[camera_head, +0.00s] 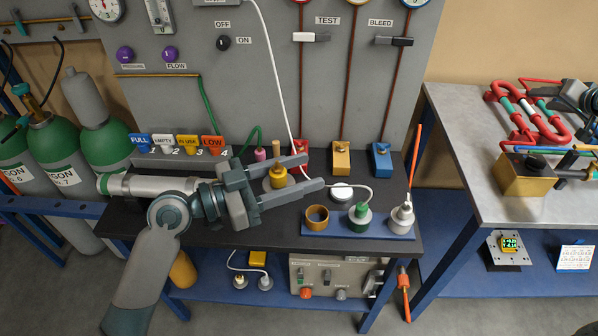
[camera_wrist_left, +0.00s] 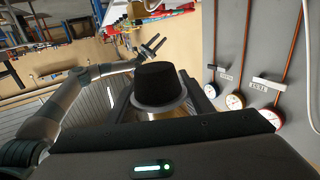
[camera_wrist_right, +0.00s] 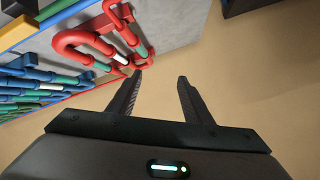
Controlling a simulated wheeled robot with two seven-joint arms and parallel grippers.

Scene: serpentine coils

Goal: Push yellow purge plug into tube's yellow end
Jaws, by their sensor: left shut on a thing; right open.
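My left gripper (camera_head: 314,171) is shut on the yellow plug (camera_head: 276,180), which has a tan stem pointing up, above the dark bench. In the left wrist view a black round end with a flange (camera_wrist_left: 160,88) fills the space between the fingers, with a little brass colour below it. My right gripper (camera_wrist_right: 158,82) is open and empty, near red coiled tubes (camera_wrist_right: 88,45) at the right-hand table. In the head view these coils (camera_head: 527,105) lie on the grey table top. I cannot make out the tube's yellow end.
A yellow block (camera_head: 527,176) stands at the right table's front edge. A gap separates the two tables. Gas cylinders (camera_head: 104,145) stand at left.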

